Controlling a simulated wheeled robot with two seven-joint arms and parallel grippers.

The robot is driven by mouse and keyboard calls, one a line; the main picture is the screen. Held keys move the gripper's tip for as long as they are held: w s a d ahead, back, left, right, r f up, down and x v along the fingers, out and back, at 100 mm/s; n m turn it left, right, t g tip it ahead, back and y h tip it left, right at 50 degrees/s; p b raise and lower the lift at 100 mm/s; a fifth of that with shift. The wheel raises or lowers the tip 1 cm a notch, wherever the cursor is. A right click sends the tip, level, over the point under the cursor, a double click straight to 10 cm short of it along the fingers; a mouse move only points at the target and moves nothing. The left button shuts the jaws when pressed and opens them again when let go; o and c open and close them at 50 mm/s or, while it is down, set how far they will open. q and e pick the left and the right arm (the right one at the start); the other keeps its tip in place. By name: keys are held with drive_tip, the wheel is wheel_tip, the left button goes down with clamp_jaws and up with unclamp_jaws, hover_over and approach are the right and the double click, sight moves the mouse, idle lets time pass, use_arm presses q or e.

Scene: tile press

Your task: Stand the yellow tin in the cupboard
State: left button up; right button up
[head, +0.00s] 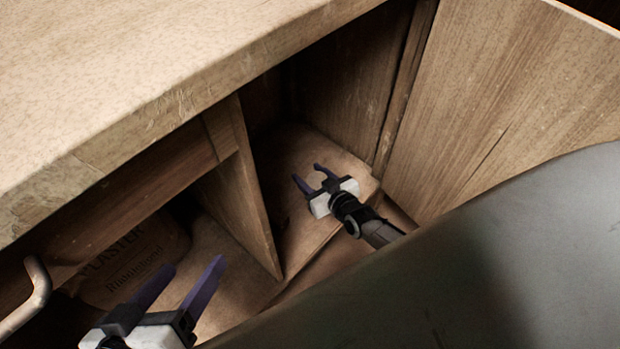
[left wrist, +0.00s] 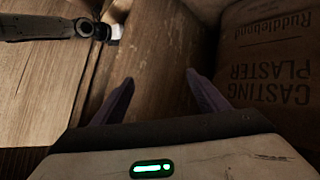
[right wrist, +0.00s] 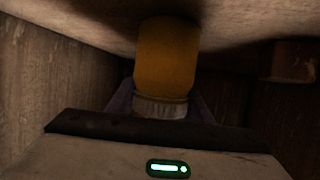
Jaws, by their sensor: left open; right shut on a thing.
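The yellow tin (right wrist: 167,55) is between the fingers of my right gripper (right wrist: 162,100) in the right wrist view, its grey-banded end toward the palm. The gripper is shut on it. In the head view my right gripper (head: 313,177) reaches inside the right compartment of the cupboard (head: 325,150); I cannot make out the tin there. The tin's far end is close to a pale surface, and I cannot tell whether they touch. My left gripper (head: 196,264) is open and empty in front of the left compartment; it also shows in the left wrist view (left wrist: 158,75).
A wooden partition (head: 240,195) divides the compartments. A casting plaster bag (head: 130,262) lies in the left one and shows in the left wrist view (left wrist: 275,75). The door (head: 500,100) stands open at right. The thick worktop (head: 130,80) overhangs; a metal handle (head: 38,290) is at lower left.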

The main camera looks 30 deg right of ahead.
drive_tip(key=o, duration=1.2)
drive_tip(key=shift+r, duration=0.2)
drive_tip(key=shift+s+r+p, duration=0.25)
drive_tip(key=shift+s+p, duration=0.2)
drive_tip(key=shift+p, duration=0.1)
use_arm(q)
drive_tip(key=shift+s+a+f+g+y+p, duration=0.2)
drive_tip(key=shift+a+f+g+y+p, duration=0.2)
drive_tip(key=shift+a+f+p, duration=0.35)
drive_tip(key=shift+s+a+f+g+y+p, duration=0.25)
drive_tip(key=shift+a+f+y+p, duration=0.2)
drive_tip(key=shift+f+p, duration=0.45)
drive_tip(key=shift+s+a+f+g+y+p, duration=0.15)
drive_tip(key=shift+a+f+g+y+p, duration=0.2)
drive_tip(key=shift+a+f+y+p, duration=0.45)
use_arm(e)
drive_tip(key=v, duration=1.1)
use_arm(q)
drive_tip(key=shift+d+r+h, duration=0.1)
drive_tip(key=shift+d+h, duration=0.15)
drive_tip(key=shift+h, duration=0.1)
use_arm(e)
drive_tip(key=shift+f, duration=0.15)
